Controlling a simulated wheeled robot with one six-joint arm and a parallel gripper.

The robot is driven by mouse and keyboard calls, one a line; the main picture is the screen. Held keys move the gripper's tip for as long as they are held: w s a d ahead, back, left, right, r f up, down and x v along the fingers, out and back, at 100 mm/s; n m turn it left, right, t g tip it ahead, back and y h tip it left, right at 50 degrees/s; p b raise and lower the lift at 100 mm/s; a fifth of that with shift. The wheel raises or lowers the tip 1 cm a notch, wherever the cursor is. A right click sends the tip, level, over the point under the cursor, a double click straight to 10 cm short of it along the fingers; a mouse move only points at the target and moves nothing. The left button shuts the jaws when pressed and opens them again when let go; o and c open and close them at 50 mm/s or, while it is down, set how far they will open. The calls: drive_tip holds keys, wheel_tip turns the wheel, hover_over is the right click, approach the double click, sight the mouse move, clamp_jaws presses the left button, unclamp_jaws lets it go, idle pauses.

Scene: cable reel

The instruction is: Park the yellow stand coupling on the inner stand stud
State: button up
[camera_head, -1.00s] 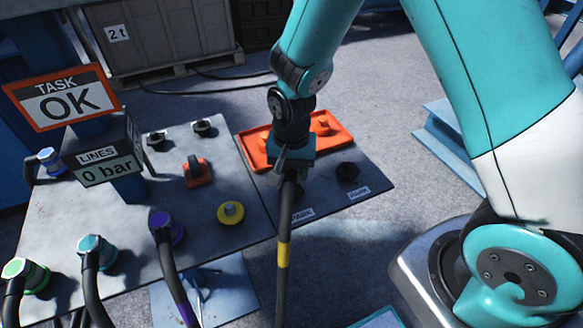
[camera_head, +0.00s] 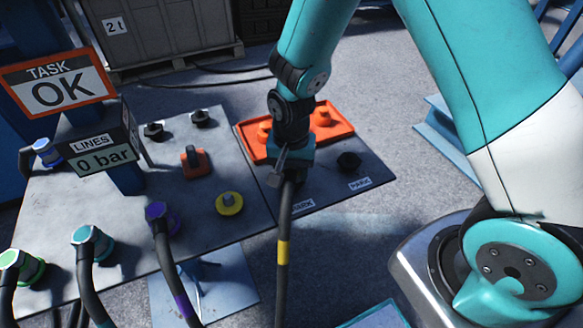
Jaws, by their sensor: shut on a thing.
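My gripper (camera_head: 287,170) is shut on the yellow stand coupling, above the left part of the park plate (camera_head: 375,178). The coupling is mostly hidden by the jaws. Its dark hose (camera_head: 285,225) hangs down toward the bottom edge and carries a yellow band (camera_head: 283,252). The inner stand stud, by the left PARK label (camera_head: 303,206), is hidden behind the gripper and coupling. I cannot tell whether the coupling touches it. The other dark stud (camera_head: 348,161) is bare, by the right PARK label (camera_head: 360,183).
An orange tray (camera_head: 342,132) with orange caps lies behind the gripper. A yellow-ringed port (camera_head: 229,204) is on the grey panel at left. Hoses with purple (camera_head: 157,215), teal (camera_head: 92,242) and green (camera_head: 22,267) couplings stand there.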

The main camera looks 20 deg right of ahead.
drive_tip(key=shift+f, duration=0.5)
drive_tip(key=o, duration=1.1)
wheel_tip(320, 180, up, 18)
drive_tip(key=p, duration=0.3)
drive_tip(key=shift+f, duration=0.25)
